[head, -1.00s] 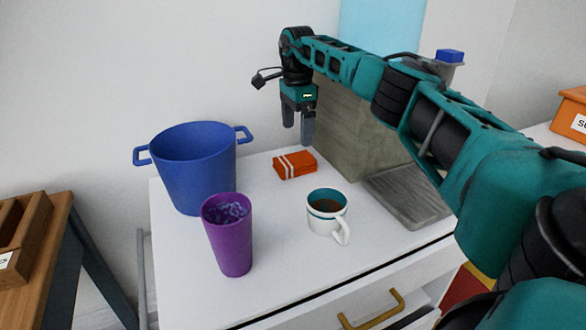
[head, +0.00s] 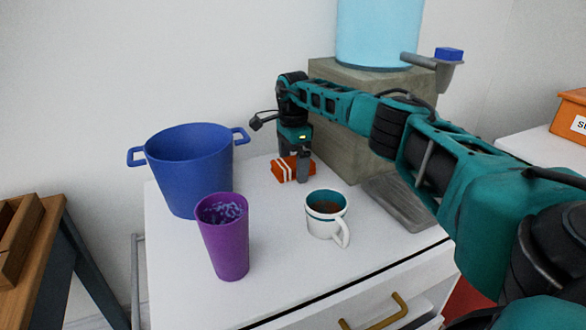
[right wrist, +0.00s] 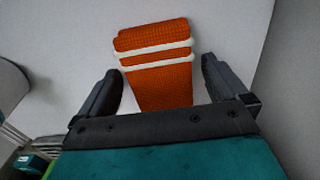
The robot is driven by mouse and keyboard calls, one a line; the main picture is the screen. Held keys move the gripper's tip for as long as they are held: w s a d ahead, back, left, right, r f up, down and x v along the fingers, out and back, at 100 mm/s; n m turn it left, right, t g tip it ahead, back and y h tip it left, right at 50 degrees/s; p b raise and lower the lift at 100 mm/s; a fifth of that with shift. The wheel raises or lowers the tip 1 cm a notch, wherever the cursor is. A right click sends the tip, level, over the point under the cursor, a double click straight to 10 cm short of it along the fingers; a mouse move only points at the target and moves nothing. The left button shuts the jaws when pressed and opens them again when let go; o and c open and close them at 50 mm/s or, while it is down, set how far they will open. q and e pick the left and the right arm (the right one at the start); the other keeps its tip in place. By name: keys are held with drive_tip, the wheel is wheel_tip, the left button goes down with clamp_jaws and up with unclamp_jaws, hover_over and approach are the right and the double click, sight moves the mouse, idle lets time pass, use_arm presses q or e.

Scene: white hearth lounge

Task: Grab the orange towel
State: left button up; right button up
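The orange towel (head: 284,171) is a small folded block with white stripes, lying on the white cabinet top (head: 270,260). In the right wrist view the towel (right wrist: 158,75) lies between the two fingers, with a gap on each side. My right gripper (head: 295,168) is open and lowered over the towel, pointing down; its fingers partly hide the towel in the head view. In the right wrist view the right gripper (right wrist: 163,85) has its fingers spread. My left gripper is in neither view.
A blue pot (head: 190,170) stands left of the towel. A purple cup (head: 224,250) and a white mug (head: 325,222) stand nearer the front. A grey stone-like block (head: 345,125) with a light blue container (head: 378,35) is right of and behind my right gripper.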

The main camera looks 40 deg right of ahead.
sight(293, 161)
drive_tip(key=c, duration=1)
drive_tip(key=shift+r, duration=0.1)
wheel_tip(293, 161, up, 20)
drive_tip(key=p, duration=0.5)
